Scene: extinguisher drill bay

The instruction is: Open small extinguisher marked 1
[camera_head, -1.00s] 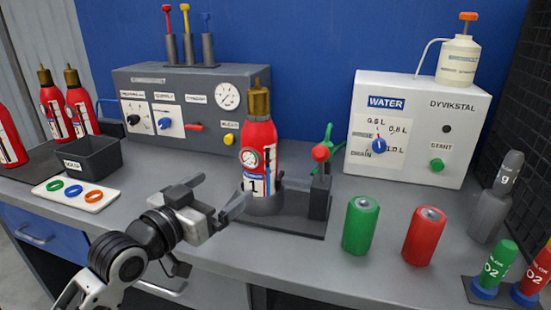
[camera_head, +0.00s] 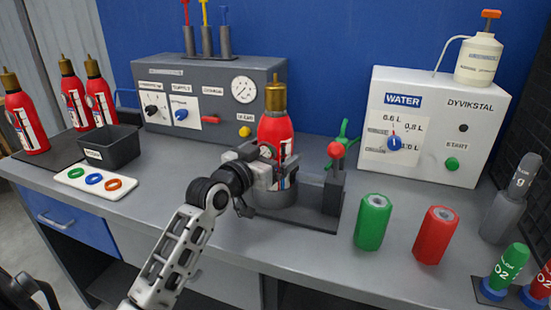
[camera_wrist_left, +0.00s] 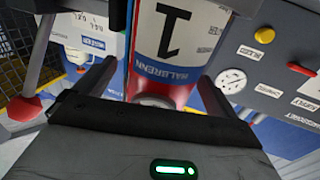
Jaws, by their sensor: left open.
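The small red extinguisher marked 1 (camera_head: 274,128) stands upright in a dark holder on a black base plate (camera_head: 318,219), with a brass top (camera_head: 275,93). My left gripper (camera_head: 277,170) is open at the front of its lower body and hides most of its label. In the left wrist view the white label with the black 1 (camera_wrist_left: 178,35) is close ahead, between the spread fingers (camera_wrist_left: 152,88). I cannot tell whether the fingers touch the body. A red-knobbed clamp lever (camera_head: 336,150) stands to its right. My right gripper is not in view.
A grey gauge panel (camera_head: 215,130) stands behind, a white water unit (camera_head: 435,125) to the right. A green cylinder (camera_head: 373,222) and a red cylinder (camera_head: 435,236) stand at front right. A black bin (camera_head: 110,149) and a ring tray (camera_head: 95,182) are left.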

